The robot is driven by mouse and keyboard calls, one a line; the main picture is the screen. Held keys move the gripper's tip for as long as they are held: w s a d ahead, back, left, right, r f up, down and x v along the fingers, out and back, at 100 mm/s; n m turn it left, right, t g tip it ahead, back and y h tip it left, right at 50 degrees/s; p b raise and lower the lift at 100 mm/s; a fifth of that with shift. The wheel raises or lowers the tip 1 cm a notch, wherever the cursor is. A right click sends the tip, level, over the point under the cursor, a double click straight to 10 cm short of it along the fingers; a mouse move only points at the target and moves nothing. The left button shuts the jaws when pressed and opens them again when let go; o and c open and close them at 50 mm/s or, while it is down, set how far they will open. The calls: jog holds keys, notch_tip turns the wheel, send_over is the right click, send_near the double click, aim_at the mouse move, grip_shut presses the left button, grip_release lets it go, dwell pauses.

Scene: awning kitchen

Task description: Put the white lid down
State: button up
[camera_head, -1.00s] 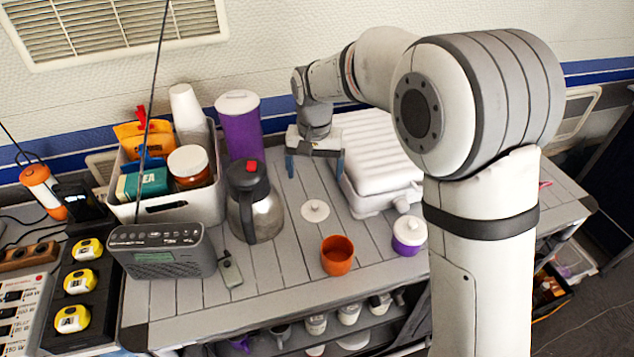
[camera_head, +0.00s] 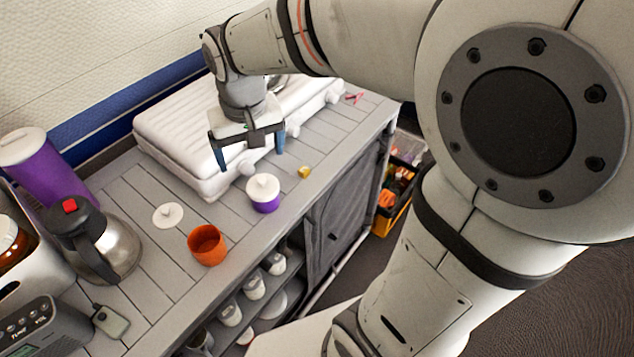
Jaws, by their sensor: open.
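A round white lid (camera_head: 168,215) with a small knob lies flat on the grey slatted counter (camera_head: 150,260), between the steel jug and the orange cup. Another white lid (camera_head: 263,186) sits on a small purple pot (camera_head: 265,205) further right. My gripper (camera_head: 250,160) points down with its blue-tipped fingers apart and nothing visible between them. It appears just behind and above the purple pot, at the front edge of the white ribbed case; its exact height is hard to tell.
The orange cup (camera_head: 207,245) stands near the counter's front edge. The steel jug (camera_head: 105,245) and tall purple canister (camera_head: 45,165) are at left. The white ribbed case (camera_head: 175,130) fills the back. A small yellow object (camera_head: 305,172) lies right of the pot.

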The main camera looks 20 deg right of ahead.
jog(key=s+d+f+t, duration=0.1)
jog(key=s+d, duration=0.7)
jog(key=s, duration=0.3)
jog(key=shift+d+f+m, duration=0.35)
jog(key=shift+d+m, duration=0.05)
